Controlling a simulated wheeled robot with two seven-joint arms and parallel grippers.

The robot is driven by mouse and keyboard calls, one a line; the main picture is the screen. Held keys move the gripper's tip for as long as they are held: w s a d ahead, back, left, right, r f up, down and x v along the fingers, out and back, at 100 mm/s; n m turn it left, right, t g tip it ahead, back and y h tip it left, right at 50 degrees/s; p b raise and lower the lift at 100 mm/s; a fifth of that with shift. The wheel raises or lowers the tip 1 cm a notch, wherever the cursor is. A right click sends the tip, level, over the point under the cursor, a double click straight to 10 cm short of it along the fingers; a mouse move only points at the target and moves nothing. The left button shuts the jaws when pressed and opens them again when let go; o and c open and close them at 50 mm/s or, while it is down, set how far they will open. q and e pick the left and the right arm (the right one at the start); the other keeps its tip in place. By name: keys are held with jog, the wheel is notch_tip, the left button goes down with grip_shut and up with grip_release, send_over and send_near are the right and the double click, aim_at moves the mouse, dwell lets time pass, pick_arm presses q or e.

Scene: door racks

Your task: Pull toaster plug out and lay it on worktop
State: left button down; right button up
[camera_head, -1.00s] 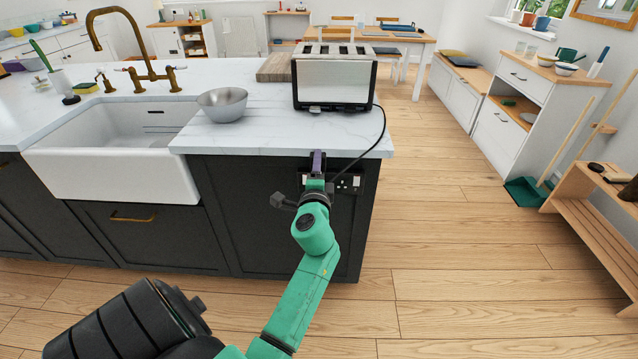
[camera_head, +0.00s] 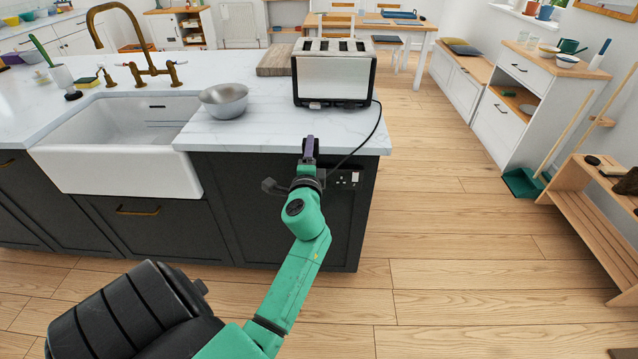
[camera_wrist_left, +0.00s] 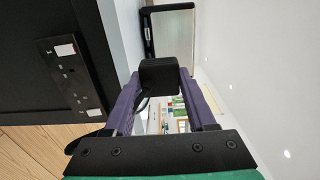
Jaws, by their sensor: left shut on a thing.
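The steel and black toaster (camera_head: 334,77) stands on the white worktop (camera_head: 270,132) near its right end; it also shows at the top of the left wrist view (camera_wrist_left: 172,35). Its black cord (camera_head: 362,140) hangs over the front edge towards my left gripper (camera_head: 309,148). In the left wrist view my left gripper (camera_wrist_left: 165,90) is shut on the black plug (camera_wrist_left: 158,74). The plug is clear of the black socket plate (camera_wrist_left: 75,78) and held near the worktop's front edge. The socket plate (camera_head: 347,180) on the dark cabinet is partly behind my arm. My right gripper is not in view.
A metal bowl (camera_head: 224,101) stands left of the toaster, beside the white sink (camera_head: 115,165). A wooden board (camera_head: 274,60) lies behind. Bare worktop lies between the bowl and the toaster and along the front edge.

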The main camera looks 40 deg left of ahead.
pick_arm(q)
jog(key=s+a+p, duration=0.2)
jog(key=s+a, duration=0.8)
jog(key=a, duration=0.3)
dwell(0.5)
jog(key=m+p, duration=0.1)
jog(key=m, duration=1.7)
